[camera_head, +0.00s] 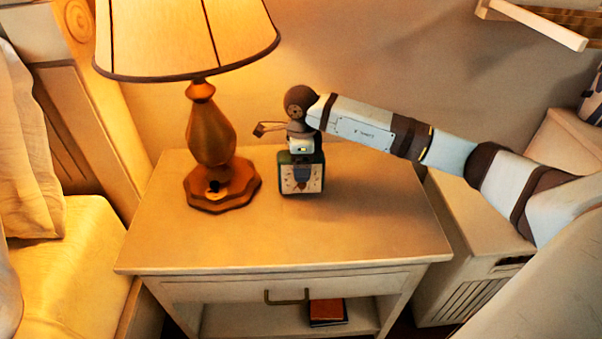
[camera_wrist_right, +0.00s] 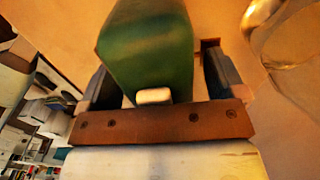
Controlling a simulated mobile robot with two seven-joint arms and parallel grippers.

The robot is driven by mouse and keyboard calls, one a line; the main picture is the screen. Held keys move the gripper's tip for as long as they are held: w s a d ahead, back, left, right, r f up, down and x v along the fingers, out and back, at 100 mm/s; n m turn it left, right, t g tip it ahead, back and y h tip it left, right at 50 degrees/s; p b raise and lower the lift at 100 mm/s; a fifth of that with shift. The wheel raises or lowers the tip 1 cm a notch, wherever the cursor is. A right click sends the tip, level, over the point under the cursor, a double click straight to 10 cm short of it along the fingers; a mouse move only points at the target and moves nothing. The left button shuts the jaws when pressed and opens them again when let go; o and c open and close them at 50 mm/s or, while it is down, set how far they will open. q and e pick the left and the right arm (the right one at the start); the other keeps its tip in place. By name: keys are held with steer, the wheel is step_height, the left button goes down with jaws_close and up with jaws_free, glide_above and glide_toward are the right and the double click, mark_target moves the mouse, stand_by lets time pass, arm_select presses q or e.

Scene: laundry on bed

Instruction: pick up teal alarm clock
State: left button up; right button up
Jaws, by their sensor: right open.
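The teal alarm clock (camera_head: 301,180) stands upright on the nightstand, its dial facing the head camera. It shows dark green in the right wrist view (camera_wrist_right: 150,50). My right gripper (camera_head: 301,152) is over the top of the clock, pointing down. In the right wrist view its two dark fingers (camera_wrist_right: 157,78) stand on either side of the clock body, open, with a visible gap beside the right finger. Contact on the left side is unclear. A small pale block (camera_wrist_right: 154,96) shows on the clock's near end. My left gripper is not in view.
A lit lamp (camera_head: 210,130) stands on the nightstand (camera_head: 290,240) just left of the clock, its base close by. The wall is behind. The nightstand's front and right are clear. A bed (camera_head: 65,260) is at left, a pale cabinet (camera_head: 460,230) at right.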

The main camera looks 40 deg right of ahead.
steer(key=shift+r, duration=0.1)
steer(key=c, duration=1.3)
steer(key=shift+o, duration=0.2)
steer(key=shift+r, duration=0.15)
